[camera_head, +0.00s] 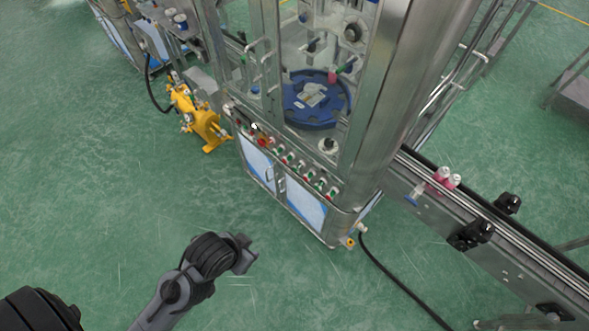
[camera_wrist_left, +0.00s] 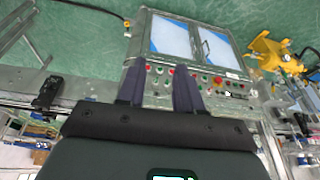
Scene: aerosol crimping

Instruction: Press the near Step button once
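A row of small red, green and dark buttons (camera_head: 288,158) runs along the front edge of the steel crimping machine (camera_head: 352,195), above its blue-panelled doors. Labels are too small to read, so I cannot tell which is the near Step button. The row also shows in the left wrist view (camera_wrist_left: 205,78), beyond my fingertips. My left gripper (camera_head: 246,256) is over the floor in front of the machine, apart from the panel. In the left wrist view, its two fingers (camera_wrist_left: 160,72) stand apart with nothing between them. My right gripper is not recognisable in either view.
A yellow pump-like unit (camera_head: 203,125) stands left of the machine. A conveyor (camera_head: 490,225) with pink-and-white cans (camera_head: 446,177) runs off to the lower right. A black cable (camera_head: 400,285) lies on the green floor. The floor before the machine is otherwise clear.

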